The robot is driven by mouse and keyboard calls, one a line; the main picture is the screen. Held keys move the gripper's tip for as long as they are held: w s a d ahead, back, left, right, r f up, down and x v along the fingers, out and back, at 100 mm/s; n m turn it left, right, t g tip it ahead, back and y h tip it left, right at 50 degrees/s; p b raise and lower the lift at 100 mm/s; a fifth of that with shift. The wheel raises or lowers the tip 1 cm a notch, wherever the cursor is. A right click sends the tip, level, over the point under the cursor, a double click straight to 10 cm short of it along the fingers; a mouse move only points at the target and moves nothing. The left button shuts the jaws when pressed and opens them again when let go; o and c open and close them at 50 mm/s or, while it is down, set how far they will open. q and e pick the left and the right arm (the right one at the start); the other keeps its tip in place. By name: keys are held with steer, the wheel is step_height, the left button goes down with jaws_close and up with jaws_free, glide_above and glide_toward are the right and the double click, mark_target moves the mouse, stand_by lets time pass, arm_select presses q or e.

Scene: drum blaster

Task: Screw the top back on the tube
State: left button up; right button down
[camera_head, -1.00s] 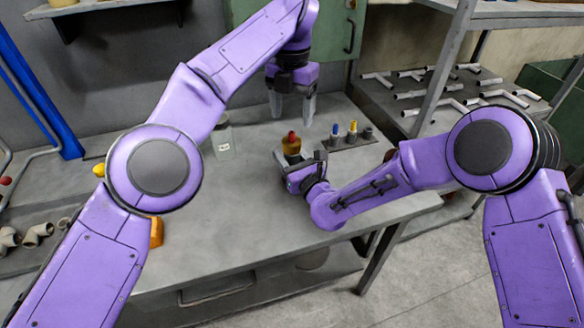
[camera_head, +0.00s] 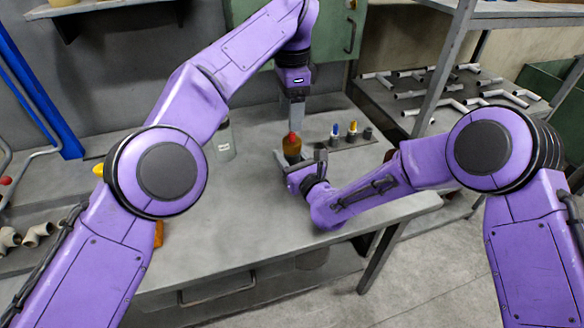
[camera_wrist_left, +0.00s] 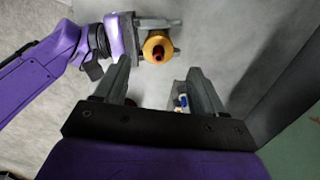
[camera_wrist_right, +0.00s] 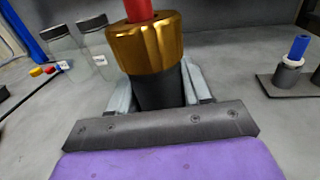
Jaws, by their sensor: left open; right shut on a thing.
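My right gripper (camera_wrist_right: 158,92) is shut around the dark body, below the gold part. In the head view the gold top (camera_head: 291,150) and red piece (camera_head: 292,137) show beside my right gripper (camera_head: 298,178). My left gripper (camera_head: 294,117) is open and empty, above and just behind the red piece. In the left wrist view the gold top (camera_wrist_left: 157,42) lies beyond the open fingers (camera_wrist_left: 160,85). Whether the top is seated cannot be told.
A small rack (camera_head: 352,141) with blue and yellow pieces stands right of the tube. Clear jars (camera_head: 223,142) stand to the left. Pipe fittings (camera_head: 37,234) lie at the bench's left end. The bench front (camera_head: 235,215) is clear.

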mark_target(292, 143)
arm_select(q)
steer(key=n, duration=0.5)
steer(key=shift+d+n, duration=0.1)
steer(key=shift+n, duration=0.2)
steer(key=n, duration=0.3)
steer(key=shift+n, duration=0.4)
steer(key=shift+f, duration=4.05)
